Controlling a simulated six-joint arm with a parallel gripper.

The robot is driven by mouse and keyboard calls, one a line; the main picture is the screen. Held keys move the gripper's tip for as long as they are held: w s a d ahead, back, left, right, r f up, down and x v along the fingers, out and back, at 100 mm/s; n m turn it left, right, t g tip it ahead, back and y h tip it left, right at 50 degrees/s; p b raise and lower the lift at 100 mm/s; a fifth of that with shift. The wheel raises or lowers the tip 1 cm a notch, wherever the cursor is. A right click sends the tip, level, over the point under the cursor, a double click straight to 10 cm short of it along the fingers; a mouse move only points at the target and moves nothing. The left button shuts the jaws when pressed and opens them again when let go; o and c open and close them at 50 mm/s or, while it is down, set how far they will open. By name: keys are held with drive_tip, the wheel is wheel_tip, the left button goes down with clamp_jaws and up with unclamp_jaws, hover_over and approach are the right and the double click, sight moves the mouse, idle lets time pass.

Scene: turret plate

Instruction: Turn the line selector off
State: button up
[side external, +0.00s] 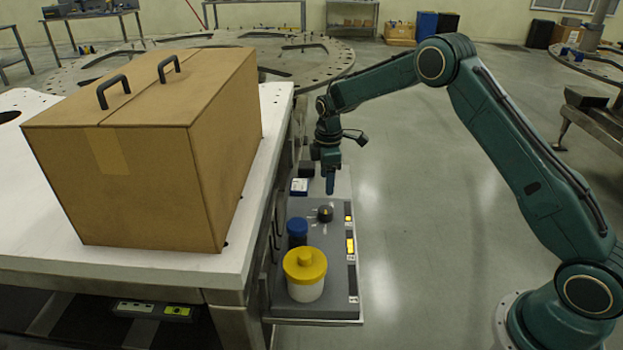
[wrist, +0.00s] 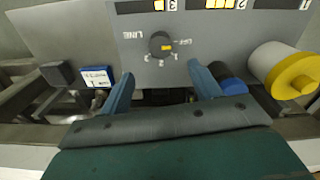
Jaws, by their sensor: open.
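The line selector is a round dark knob (side external: 325,213) on a grey control panel (side external: 330,265). In the wrist view the knob (wrist: 161,44) has a yellow mark on its face, right of its middle. Printed marks surround it, with what looks like OFF to its right; I cannot tell for sure which mark the knob points to. My gripper (side external: 330,187) is above the panel, just beyond the knob. In the wrist view my gripper (wrist: 158,70) has its two blue fingers apart and empty, with the knob beyond the tips, between their lines and untouched.
A blue-capped container (side external: 297,232) and a yellow-lidded white jar (side external: 305,272) stand on the panel's near part. A blue-and-white box (side external: 299,187) and a dark block (side external: 306,169) sit at its far end. A large cardboard box (side external: 150,150) stands on the white table (side external: 262,190) to the left.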

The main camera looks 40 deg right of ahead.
drive_tip(key=shift+r, duration=1.4)
drive_tip(key=shift+r, duration=0.1)
drive_tip(key=s+a+r+m+t, duration=0.1)
drive_tip(key=s+a+r+m, duration=0.15)
drive_tip(key=s+r, duration=0.65)
drive_tip(key=s+a+r+m+t, duration=0.1)
drive_tip(key=s+r+m+t, duration=0.15)
drive_tip(key=s+r, duration=0.65)
drive_tip(key=s+a+r+m+t, duration=0.1)
drive_tip(key=s+m, duration=0.2)
drive_tip(key=s, duration=0.7)
drive_tip(key=s+a+r+m+t, duration=0.1)
drive_tip(key=s+r+m, duration=0.1)
drive_tip(key=s, duration=0.9)
drive_tip(key=shift+s+a+m, duration=0.15)
drive_tip(key=shift+a+m, duration=0.25)
drive_tip(key=shift+m, duration=0.1)
